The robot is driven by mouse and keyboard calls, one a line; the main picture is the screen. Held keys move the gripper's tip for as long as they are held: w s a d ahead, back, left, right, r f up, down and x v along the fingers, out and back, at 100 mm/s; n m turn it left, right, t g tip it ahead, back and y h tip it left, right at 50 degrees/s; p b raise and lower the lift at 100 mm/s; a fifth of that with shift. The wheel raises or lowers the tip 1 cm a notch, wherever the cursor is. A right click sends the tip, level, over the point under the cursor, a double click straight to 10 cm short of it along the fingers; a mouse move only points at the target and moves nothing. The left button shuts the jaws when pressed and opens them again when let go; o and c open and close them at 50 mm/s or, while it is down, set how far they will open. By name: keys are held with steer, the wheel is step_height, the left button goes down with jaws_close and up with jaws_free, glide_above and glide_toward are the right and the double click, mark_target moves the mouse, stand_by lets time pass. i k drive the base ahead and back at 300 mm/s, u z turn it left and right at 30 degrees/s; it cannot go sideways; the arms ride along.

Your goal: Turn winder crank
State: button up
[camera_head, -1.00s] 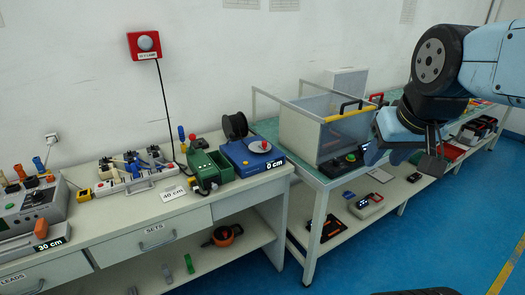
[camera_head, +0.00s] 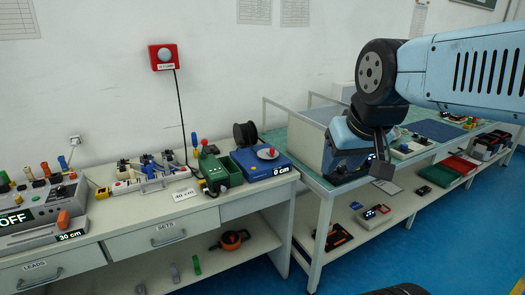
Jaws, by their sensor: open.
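The winder (camera_head: 250,172) is a blue box with a "0 cm" display at the right end of the near bench. Its crank (camera_head: 265,154) is a pale disc on top with a red knob. My gripper (camera_head: 365,178) hangs from my blue arm to the right of the winder, over the second table and apart from the crank. It is open and nothing shows between its fingers. My wrist hides part of that table's top.
A green device (camera_head: 222,175) stands left of the winder, with a black spool (camera_head: 245,134) behind. The clear-walled enclosure (camera_head: 309,146) stands right of the winder, partly behind my gripper.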

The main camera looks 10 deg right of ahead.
mark_target(271, 153)
steer(key=u, duration=0.1)
steer(key=i, duration=1)
steer(key=z, duration=0.1)
